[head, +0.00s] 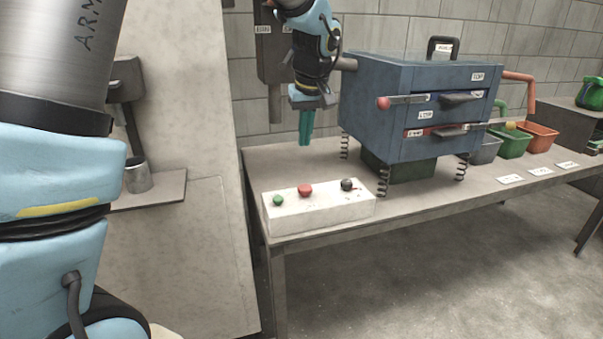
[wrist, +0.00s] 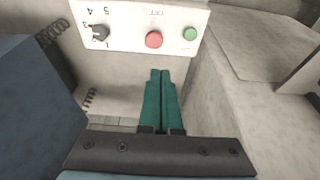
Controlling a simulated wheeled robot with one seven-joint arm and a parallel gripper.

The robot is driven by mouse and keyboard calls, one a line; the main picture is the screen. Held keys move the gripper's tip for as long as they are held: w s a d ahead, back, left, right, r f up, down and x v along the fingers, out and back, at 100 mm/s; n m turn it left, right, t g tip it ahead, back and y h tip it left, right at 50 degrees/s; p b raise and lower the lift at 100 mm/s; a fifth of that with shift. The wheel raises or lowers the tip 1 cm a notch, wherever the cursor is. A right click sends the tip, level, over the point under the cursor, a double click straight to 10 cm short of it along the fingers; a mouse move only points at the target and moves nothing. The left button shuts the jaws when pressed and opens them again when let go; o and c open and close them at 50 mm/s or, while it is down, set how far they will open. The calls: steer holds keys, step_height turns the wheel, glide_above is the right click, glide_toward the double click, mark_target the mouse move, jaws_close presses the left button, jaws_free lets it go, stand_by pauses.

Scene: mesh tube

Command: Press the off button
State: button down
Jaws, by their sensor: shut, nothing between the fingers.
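A white control box (head: 322,219) sits on the near left part of the table. Its top carries a green button (head: 278,200), a red button (head: 305,190) and a black knob (head: 347,184). In the wrist view, faint upside-down lettering that looks like OFF lies by the red button (wrist: 154,39). The green button (wrist: 190,34) and the knob (wrist: 98,32), ringed by numbers, also show there. My gripper (head: 304,142) has teal fingers, shut and empty. It points down above the table, behind the box in the head view, apart from the buttons.
A blue machine (head: 375,110) on springs, with drawers and handles, stands right of my gripper. A grey panel (head: 180,240) rises left of the table (head: 440,204). Green (head: 513,143) and orange (head: 540,138) bins stand farther right. The space above the box is clear.

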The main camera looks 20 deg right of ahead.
steer(key=shift+w+d+r, duration=0.1)
steer(key=shift+w+d, duration=0.05)
steer(key=shift+d, duration=0.55)
steer(key=p, duration=0.2)
glide_toward(304, 187)
steer(key=x, duration=0.5)
steer(key=shift+w+d, duration=0.15)
steer(key=shift+w, duration=0.1)
steer(key=shift+f+p, duration=0.3)
steer(key=shift+f, duration=0.45)
